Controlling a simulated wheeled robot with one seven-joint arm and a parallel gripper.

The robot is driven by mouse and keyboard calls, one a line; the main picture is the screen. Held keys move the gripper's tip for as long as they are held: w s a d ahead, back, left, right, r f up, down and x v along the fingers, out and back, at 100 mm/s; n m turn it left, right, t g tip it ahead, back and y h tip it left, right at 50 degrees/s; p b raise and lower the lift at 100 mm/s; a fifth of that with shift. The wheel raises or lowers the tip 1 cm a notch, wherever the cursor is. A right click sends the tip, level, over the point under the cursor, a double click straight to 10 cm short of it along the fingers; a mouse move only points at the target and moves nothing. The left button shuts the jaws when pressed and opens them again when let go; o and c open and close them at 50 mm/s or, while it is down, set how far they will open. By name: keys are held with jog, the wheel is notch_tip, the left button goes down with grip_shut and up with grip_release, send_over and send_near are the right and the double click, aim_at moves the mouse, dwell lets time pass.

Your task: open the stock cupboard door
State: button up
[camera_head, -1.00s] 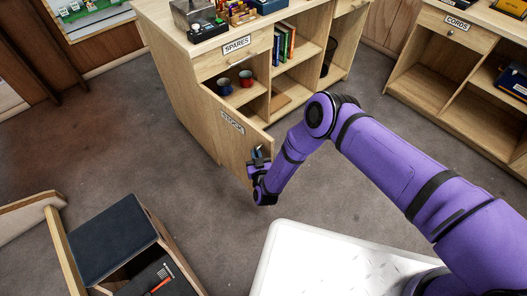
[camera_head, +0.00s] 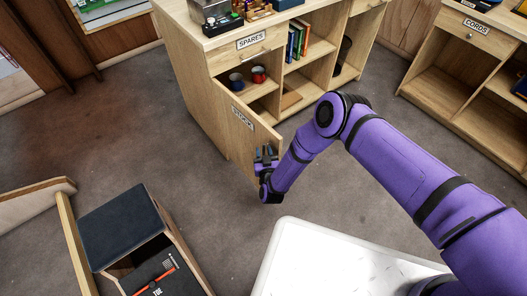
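The stock cupboard door (camera_head: 228,129) is a light wood panel with a STOCK label (camera_head: 242,118). It stands swung out from the cabinet (camera_head: 199,91), and the compartment behind it is visible. My gripper (camera_head: 264,152) is at the outer face of the door, near its free edge. No door handle can be made out there, and I cannot tell whether a finger touches the door.
A blue mug (camera_head: 236,81) and a red mug (camera_head: 259,74) stand inside the cabinet under the SPARES drawer (camera_head: 254,40). A dark-topped wooden box (camera_head: 121,228) is at lower left. A white surface (camera_head: 335,265) is in front. Carpet left of the door is clear.

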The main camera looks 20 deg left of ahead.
jog(key=v, duration=1)
jog(key=shift+s, duration=0.2)
jog(key=shift+d, duration=0.1)
